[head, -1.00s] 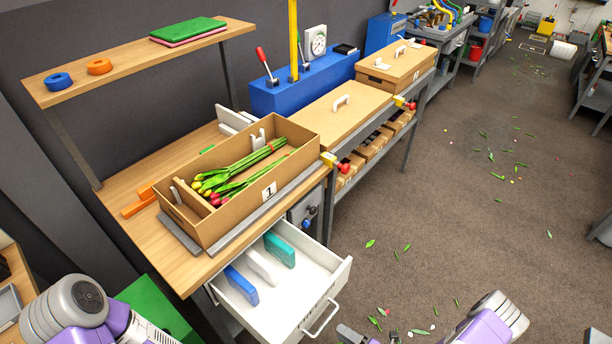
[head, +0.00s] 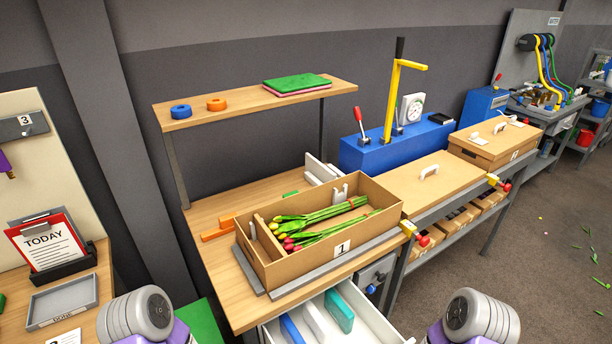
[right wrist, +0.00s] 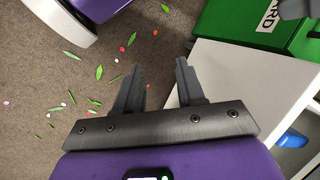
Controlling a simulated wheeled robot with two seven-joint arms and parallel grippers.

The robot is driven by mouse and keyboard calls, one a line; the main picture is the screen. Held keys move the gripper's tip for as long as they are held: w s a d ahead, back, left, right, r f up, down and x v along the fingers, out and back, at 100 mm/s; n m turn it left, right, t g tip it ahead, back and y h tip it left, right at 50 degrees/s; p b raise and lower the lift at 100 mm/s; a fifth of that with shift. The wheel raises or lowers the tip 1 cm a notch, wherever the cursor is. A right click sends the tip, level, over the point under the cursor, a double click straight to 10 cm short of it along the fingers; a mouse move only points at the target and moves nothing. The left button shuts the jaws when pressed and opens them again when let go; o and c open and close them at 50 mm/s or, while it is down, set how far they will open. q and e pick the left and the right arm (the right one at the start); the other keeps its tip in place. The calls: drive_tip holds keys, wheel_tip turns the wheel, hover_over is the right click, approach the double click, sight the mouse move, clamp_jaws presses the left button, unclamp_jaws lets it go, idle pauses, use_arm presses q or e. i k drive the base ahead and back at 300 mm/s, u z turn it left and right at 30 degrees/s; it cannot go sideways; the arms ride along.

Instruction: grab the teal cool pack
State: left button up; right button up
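The teal cool pack (head: 339,311) stands on edge in the open white drawer (head: 375,318) below the bench, at the right of a white pack (head: 313,320) and a blue pack (head: 290,331). My right gripper (right wrist: 156,80) is open and empty in the right wrist view, over the floor just outside the drawer's white wall (right wrist: 235,75). In that view a blue piece (right wrist: 292,139) shows inside the drawer, and the teal pack is not visible. In the head view both arms show at the bottom edge, but their grippers are out of frame.
A cardboard box marked 1 (head: 340,250) with tulips (head: 320,215) sits on the bench above the drawer. A green bin (right wrist: 255,25) stands beside the drawer. A side table with a grey tray (head: 62,302) is at left. Leaves litter the floor.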

sight(340, 312)
drive_tip(key=u, duration=0.05)
drive_tip(key=k, duration=1)
drive_tip(key=z, duration=0.55)
drive_tip(key=i, duration=0.6)
drive_tip(key=u, duration=0.05)
